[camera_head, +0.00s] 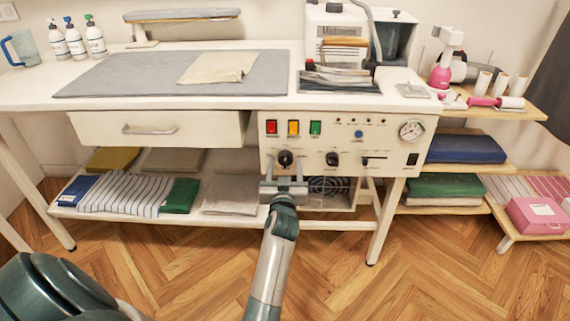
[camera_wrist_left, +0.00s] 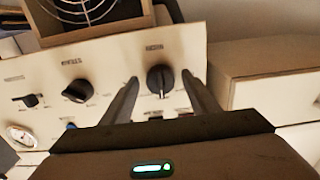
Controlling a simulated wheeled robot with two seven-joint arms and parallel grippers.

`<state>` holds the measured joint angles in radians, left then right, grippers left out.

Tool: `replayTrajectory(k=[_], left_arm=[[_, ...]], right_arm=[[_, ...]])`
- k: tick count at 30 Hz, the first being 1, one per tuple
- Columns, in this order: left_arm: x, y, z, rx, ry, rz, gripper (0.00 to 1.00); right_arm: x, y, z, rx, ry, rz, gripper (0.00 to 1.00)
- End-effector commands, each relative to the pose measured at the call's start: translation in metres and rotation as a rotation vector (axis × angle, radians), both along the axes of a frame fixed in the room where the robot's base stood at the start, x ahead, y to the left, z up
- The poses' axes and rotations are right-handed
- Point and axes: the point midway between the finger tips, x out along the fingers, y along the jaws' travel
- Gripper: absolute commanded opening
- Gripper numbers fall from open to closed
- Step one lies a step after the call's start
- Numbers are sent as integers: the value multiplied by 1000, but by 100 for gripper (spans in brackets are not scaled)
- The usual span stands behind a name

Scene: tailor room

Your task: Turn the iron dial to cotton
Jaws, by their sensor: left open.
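The white control panel (camera_head: 380,142) under the ironing table carries two black dials. The left dial (camera_head: 285,158) is round with a printed label too small to read. The other dial (camera_head: 332,159) is to its right. My left gripper (camera_head: 284,172) is open, just in front of and slightly below the left dial. In the left wrist view, which is upside down, this dial (camera_wrist_left: 160,81) shows between the two spread fingers; a pale pointer line runs vertically on it. I cannot tell whether the fingers touch it. The second dial (camera_wrist_left: 78,89) shows to the left there.
Red, amber and green switches (camera_head: 293,128) sit above the dials, with a gauge (camera_head: 411,130) and a slider (camera_head: 374,158) to the right. A drawer (camera_head: 160,129) is left of the panel. A shelf below holds folded cloths (camera_head: 130,194). The wooden floor in front is clear.

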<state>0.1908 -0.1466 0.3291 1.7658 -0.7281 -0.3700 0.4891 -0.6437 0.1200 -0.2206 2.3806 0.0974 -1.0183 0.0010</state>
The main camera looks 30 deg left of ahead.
Motion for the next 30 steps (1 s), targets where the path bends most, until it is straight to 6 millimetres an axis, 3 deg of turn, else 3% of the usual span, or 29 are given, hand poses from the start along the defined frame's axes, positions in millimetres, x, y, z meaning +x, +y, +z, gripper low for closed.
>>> replayTrajectory(k=[3,9,20,30], left_arm=[[0,0,0,0,0,0,55],[0,0,0,0,0,0,14],[0,0,1,28,16,0,14],[0,1,2,176,109,1,14]], right_arm=[[0,-1,0,-2,0,2,34],[0,0,0,-1,0,2,34],[-1,2,2,4,8,-6,34],[-9,-7,-1,-34,71,-7,34]])
